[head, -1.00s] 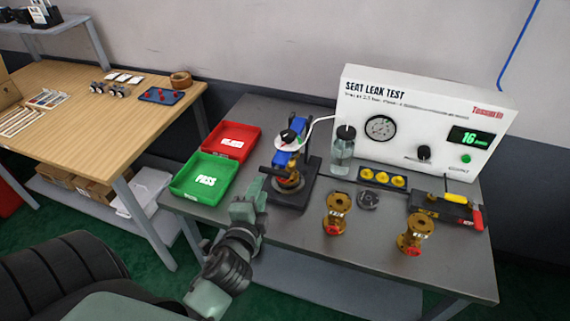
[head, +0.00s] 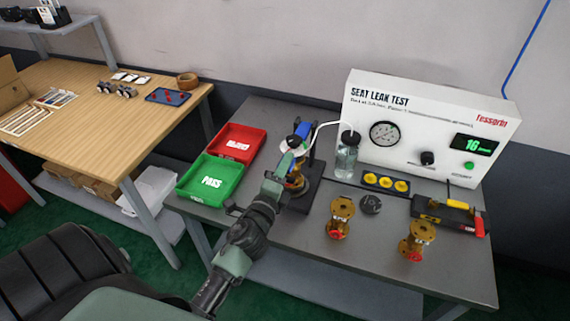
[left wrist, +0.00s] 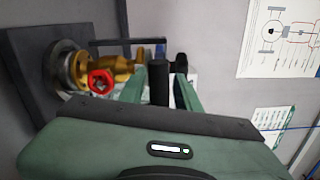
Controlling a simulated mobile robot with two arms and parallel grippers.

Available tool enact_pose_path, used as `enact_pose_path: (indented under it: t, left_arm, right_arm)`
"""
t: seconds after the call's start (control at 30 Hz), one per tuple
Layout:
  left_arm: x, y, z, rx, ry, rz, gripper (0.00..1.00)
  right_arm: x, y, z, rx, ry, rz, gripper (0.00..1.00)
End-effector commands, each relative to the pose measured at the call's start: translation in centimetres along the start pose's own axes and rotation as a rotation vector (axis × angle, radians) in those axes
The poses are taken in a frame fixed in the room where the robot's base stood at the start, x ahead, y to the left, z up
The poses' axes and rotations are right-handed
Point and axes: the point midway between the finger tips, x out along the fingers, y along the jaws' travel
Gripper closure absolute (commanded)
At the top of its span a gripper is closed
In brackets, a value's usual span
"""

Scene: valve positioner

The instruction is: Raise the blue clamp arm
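The blue clamp arm (head: 303,130) shows at the top of the test stand, partly hidden behind my left gripper (head: 284,168). A brass valve (head: 295,182) sits under it on the stand's dark base (head: 303,197). In the left wrist view, my left gripper (left wrist: 159,88) has its green fingers apart, either side of an upright black handle (left wrist: 159,80), with small gaps showing. The brass valve (left wrist: 122,67) with its red knob (left wrist: 101,81) is left of the fingers there. The blue arm cannot be made out in that view. My right gripper is not in view.
A green PASS tray (head: 210,196) and a red tray (head: 240,133) lie left of the stand. A bottle (head: 347,160) and the leak tester (head: 430,110) stand to the right. Two brass valves (head: 341,215) (head: 418,240) stand on the grey table's front right.

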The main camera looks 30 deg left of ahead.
Motion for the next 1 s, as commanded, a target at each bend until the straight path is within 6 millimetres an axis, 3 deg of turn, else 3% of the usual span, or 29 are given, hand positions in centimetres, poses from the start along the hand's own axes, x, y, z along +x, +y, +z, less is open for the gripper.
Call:
enact_pose_path:
  t: [0.23, 0.37, 1.0]
  left_arm:
    - [0.13, 0.06, 0.02, 0.0, 0.0, 0.001, 0.67]
    - [0.12, 0.06, 0.02, 0.0, 0.0, 0.001, 1.0]
    - [0.09, 0.09, 0.01, 0.005, 0.0, 0.001, 1.0]
  right_arm:
    - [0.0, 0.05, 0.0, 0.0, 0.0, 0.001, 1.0]
    - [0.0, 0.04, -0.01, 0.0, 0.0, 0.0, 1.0]
    - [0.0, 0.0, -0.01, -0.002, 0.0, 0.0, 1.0]
